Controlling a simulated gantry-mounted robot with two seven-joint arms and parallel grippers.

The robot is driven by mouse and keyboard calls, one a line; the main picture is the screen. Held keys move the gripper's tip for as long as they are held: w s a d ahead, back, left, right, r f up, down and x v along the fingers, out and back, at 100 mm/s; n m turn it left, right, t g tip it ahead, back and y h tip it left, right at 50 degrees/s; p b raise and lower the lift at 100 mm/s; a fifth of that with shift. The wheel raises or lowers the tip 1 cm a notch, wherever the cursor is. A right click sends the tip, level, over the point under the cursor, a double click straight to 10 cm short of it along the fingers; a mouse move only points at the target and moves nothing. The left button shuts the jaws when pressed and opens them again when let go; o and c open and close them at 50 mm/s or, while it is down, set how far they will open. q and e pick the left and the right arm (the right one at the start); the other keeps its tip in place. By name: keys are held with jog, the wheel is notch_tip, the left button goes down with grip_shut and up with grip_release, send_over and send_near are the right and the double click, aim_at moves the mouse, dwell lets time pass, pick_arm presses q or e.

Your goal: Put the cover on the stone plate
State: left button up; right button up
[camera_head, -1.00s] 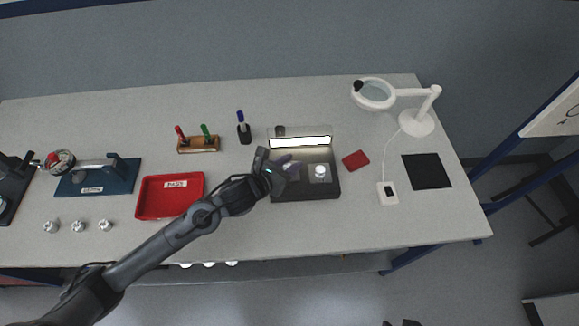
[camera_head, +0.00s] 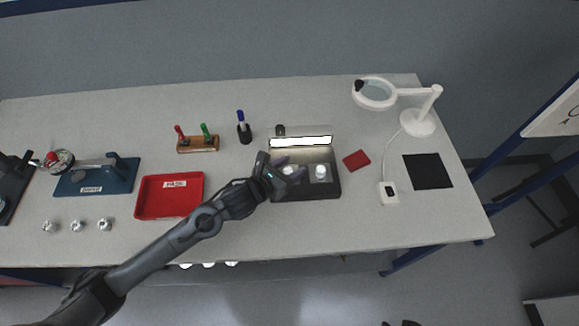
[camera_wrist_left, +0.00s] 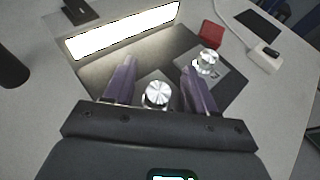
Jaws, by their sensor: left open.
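A dark flat plate (camera_head: 306,191), which looks like the stone plate, lies below a bright light bar near the table's middle. Two silver round parts rest over it. One silver part (camera_wrist_left: 158,94), perhaps the cover, lies between the fingers of my left gripper (camera_wrist_left: 158,70), with gaps visible at its sides. The other silver part (camera_head: 320,170) sits to its right on a grey square. My left gripper (camera_head: 290,168) is open, low over the plate's left half. Its purple fingers straddle the first part. My right gripper is not seen.
A light bar (camera_head: 300,141) stands behind the plate. A red tray (camera_head: 170,215) and several silver parts lie left. A red pad (camera_head: 356,160), a white device (camera_head: 388,193), a black square (camera_head: 428,171) and a magnifier lamp (camera_head: 416,123) are right. The table's front right is clear.

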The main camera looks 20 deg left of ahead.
pick_arm(q)
jog(key=shift+r, duration=0.25)
jog(key=shift+s+a, duration=0.15)
jog(key=shift+s, duration=0.15)
jog(key=v, duration=1.1)
jog(key=shift+p, duration=0.45)
jog(key=shift+s+a+r, duration=0.1)
